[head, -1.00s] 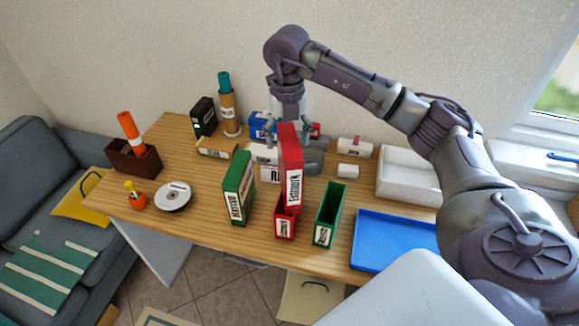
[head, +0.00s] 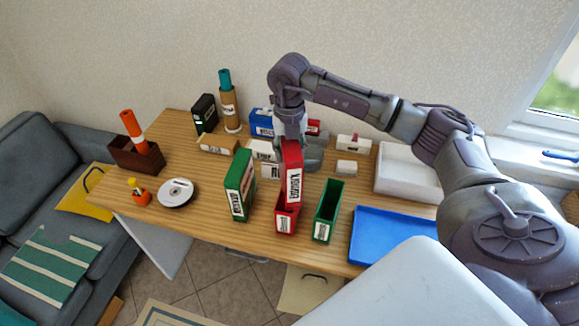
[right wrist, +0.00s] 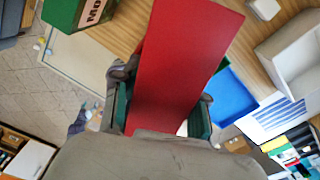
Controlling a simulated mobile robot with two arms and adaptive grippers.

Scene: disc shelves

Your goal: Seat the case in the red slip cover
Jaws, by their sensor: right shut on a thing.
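A red case (head: 292,175) with a white label stands upright in my right gripper (right wrist: 163,108); the wrist view shows the two fingers on either side of its broad red face (right wrist: 185,60). In the head view the fingers are mostly hidden behind the case. The red slip cover (head: 279,222) stands upright on the table directly below. The case's lower end is at the cover's open top and seems to be partly inside, but how deep I cannot tell. My left gripper is not in view.
A green case (head: 240,184) stands close left of the red cover, and an open green slip cover (head: 327,210) close right. A blue tray (head: 390,236) and a white bin (head: 408,174) lie further right. A disc stack (head: 177,192) is at left. Boxes stand behind.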

